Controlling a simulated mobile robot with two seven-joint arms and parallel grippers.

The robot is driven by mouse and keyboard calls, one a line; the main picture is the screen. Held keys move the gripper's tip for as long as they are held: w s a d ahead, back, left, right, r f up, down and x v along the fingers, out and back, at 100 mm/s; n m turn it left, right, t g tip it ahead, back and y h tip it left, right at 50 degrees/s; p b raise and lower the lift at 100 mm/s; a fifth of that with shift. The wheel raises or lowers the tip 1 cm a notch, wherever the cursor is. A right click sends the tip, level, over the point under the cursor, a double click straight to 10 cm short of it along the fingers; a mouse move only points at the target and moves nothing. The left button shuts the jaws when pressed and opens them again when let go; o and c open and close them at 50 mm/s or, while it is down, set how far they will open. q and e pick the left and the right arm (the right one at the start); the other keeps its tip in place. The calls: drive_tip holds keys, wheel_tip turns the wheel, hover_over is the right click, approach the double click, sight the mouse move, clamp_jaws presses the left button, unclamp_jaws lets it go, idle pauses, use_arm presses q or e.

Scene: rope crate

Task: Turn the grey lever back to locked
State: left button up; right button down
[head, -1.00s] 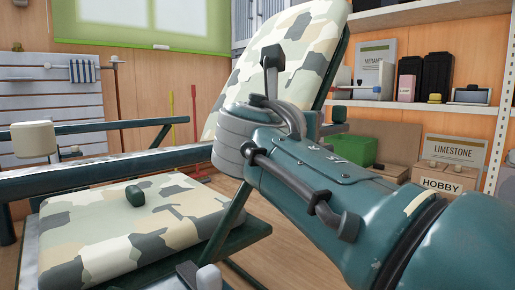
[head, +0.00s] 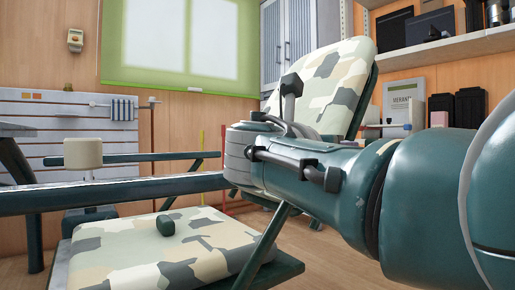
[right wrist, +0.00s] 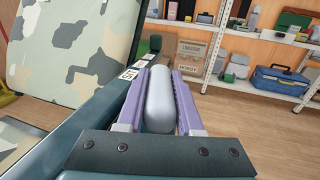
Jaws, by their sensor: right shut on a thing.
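The grey lever (right wrist: 160,108) is a smooth, rounded bar in the right wrist view. It lies between the two purple fingers of my right gripper (right wrist: 166,75), which is shut on it. A dark teal rail (right wrist: 105,108) with a small white label runs just left of the fingers. In the head view my right arm reaches in from the right to the chair's camouflage backrest (head: 325,85). My wrist hides the fingers and the lever there. The lock marking cannot be read. My left gripper is in neither current view.
The camouflage seat (head: 140,250) carries a small dark green piece (head: 166,225).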

drive_tip(key=c, duration=1)
unclamp_jaws()
drive_tip(key=shift+d+f, duration=0.1)
drive_tip(key=shift+f, duration=0.15)
drive_tip(key=o, duration=0.4)
drive_tip(key=shift+r, duration=0.15)
drive_tip(key=shift+o, duration=0.2)
drive_tip(key=shift+r, duration=0.1)
drive_tip(key=shift+r+p, duration=0.3)
drive_tip(key=shift+p, duration=0.05)
wheel_tip(320, 180, up, 19)
drive_tip(key=p, duration=1.2)
drive_tip(key=shift+r+p, duration=0.15)
drive_tip(key=shift+p, duration=0.25)
